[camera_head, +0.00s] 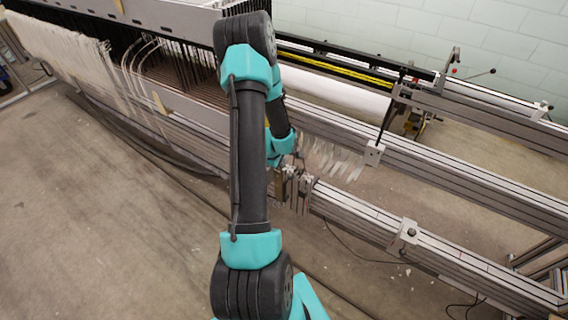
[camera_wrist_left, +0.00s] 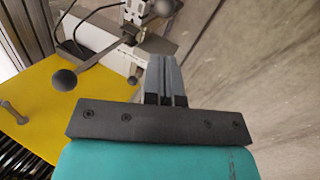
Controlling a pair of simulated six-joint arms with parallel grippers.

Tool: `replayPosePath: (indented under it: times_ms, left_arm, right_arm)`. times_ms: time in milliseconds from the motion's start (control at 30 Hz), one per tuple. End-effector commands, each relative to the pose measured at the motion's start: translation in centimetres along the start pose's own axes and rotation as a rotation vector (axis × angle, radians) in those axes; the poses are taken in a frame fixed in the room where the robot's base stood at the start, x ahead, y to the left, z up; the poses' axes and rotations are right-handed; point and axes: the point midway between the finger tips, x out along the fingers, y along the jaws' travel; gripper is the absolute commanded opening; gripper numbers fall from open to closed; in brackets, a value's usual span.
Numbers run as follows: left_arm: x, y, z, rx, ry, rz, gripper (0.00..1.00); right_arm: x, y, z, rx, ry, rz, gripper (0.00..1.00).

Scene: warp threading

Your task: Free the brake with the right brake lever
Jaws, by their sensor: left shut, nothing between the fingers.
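On the loom's right side in the head view, a thin lever with a dark ball end (camera_head: 492,71) sticks out by the end of the rear beam. I cannot be sure it is the right brake lever. My left gripper (camera_wrist_left: 163,68) is shut and empty in the left wrist view. There, a metal lever with a black ball knob (camera_wrist_left: 65,80) lies to the left of the fingers, apart from them, above a yellow plate (camera_wrist_left: 45,110). In the head view my left arm hides most of its own gripper. My right gripper is not in view.
Long aluminium rails (camera_head: 460,180) cross the head view, with a small white block (camera_head: 373,153) on one. Heddles and white warp threads (camera_head: 60,50) fill the upper left. Loose cables lie on the floor. Concrete floor (camera_head: 90,240) is clear at lower left.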

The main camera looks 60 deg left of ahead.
Motion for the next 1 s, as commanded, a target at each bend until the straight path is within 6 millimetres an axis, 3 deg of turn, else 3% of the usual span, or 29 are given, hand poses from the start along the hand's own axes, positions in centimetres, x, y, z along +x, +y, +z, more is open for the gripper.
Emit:
replayPosePath:
  times_ms: [233,767,867,1000]
  left_arm:
    - [-1.7,-0.7,-0.1,-0.001,0.0,0.0,0.0]
    - [-1.7,-0.7,0.1,0.006,-0.003,-0.001,0.0]
    - [-1.1,-0.9,1.4,0.047,-0.019,-0.01,0.0]
    - [0.5,-1.7,5.6,0.195,-0.072,-0.037,0.0]
  right_arm:
    - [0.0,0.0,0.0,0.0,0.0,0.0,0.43]
    - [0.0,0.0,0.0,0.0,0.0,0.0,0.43]
    - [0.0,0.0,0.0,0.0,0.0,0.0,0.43]
    - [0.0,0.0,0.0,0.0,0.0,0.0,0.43]
